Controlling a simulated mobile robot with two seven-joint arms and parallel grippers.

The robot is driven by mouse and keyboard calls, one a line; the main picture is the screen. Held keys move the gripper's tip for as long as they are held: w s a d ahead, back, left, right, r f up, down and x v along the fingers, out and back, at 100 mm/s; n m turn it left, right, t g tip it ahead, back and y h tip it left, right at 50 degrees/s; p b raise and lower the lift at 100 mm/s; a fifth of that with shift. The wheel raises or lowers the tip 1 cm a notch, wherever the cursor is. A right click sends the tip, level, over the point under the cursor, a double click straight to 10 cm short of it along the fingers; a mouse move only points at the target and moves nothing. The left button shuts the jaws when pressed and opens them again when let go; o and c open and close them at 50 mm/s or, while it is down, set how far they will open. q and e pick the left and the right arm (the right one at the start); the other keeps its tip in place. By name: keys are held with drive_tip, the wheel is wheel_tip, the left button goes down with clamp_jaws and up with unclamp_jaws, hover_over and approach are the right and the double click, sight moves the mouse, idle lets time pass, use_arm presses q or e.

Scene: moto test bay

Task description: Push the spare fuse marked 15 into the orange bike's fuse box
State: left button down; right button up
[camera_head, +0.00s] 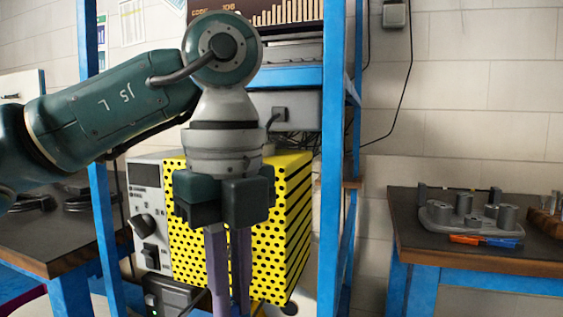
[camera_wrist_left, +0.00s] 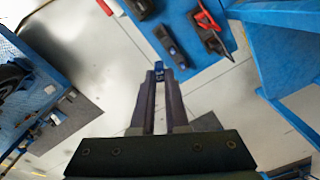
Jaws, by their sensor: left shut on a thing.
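My left gripper (camera_head: 229,285) points straight down in the head view, in front of a yellow perforated unit; its fingertips are cut off by the bottom edge. In the left wrist view the left gripper (camera_wrist_left: 158,76) is shut on a small blue piece, which looks like the fuse (camera_wrist_left: 158,66), held between the fingertips. Its marking is too small to read. Nothing touches the fuse apart from the fingers, as far as I can see. The orange bike and its fuse box do not show in either view. My right gripper is not in view.
The yellow perforated unit (camera_head: 292,205) stands in a rack with blue posts (camera_head: 333,150). A bench (camera_head: 470,258) at right bears a grey tray with cylinders and an orange-and-blue tool (camera_head: 486,241). In the wrist view, a blue surface (camera_wrist_left: 185,28) bears dark and red-handled tools; grey floor lies below.

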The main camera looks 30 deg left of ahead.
use_arm(q)
drive_tip(key=s+d+r+n+p, duration=0.1)
drive_tip(key=s+r+n+p, duration=0.2)
drive_tip(key=r+n+p, duration=0.4)
drive_tip(key=s+d+r+n+p, duration=0.1)
drive_tip(key=s+r+n+p, duration=0.2)
drive_tip(key=r+p, duration=2)
drive_tip(key=s+d+r+n+p, duration=0.1)
drive_tip(key=s+r+n+p, duration=0.2)
drive_tip(key=r+n+p, duration=0.8)
wheel_tip(320, 180, up, 5)
drive_tip(key=p, duration=0.5)
drive_tip(key=shift+s+d+r, duration=0.15)
drive_tip(key=shift+s+d, duration=0.15)
drive_tip(key=shift+d, duration=0.1)
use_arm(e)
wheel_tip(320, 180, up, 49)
